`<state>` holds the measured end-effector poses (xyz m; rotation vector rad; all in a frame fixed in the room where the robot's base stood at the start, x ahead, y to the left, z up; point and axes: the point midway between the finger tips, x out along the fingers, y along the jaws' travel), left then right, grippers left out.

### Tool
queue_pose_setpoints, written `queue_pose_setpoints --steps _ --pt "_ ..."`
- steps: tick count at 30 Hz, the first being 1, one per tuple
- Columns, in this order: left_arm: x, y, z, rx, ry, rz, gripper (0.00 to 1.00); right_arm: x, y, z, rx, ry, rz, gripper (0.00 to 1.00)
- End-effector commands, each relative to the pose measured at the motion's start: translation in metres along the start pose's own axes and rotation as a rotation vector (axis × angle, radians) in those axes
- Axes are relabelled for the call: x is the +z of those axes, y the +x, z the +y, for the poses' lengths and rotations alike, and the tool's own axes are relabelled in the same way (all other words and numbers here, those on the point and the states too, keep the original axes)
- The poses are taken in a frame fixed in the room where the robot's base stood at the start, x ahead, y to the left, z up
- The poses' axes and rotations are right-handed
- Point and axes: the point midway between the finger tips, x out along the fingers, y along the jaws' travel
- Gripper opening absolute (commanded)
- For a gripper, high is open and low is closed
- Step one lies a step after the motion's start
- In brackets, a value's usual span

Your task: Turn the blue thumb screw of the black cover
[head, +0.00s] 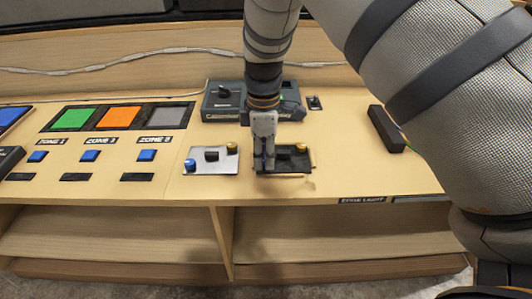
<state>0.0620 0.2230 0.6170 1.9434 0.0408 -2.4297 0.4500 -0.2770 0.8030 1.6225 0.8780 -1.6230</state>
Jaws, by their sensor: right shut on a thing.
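The black cover (292,164) lies flat on the wooden console top, right of the middle. A yellow screw (301,147) shows at its far right corner, and a dark raised handle sits at its middle. My right gripper (264,166) points straight down over the cover's left end and is shut there. The blue thumb screw of this cover is hidden by the fingers, which close at its place. My left gripper is not in view.
A silver plate (211,166) with its own blue screw (190,165) and yellow screw (232,148) lies close on the left. A dark control box (224,101) stands behind. Coloured panels and blue buttons fill the left. A black bar (386,129) lies right.

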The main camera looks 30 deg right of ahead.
Motion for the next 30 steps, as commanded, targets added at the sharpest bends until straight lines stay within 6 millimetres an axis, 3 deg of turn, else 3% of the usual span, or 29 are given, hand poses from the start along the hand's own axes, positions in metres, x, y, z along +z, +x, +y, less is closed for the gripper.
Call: queue_pose_setpoints --steps 9,30 --pt "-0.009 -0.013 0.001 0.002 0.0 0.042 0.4 0.0 -0.003 0.0 0.002 0.298 0.003 0.0" --pt "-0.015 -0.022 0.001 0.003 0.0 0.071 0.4 0.0 -0.002 0.0 0.001 0.963 0.002 0.0"
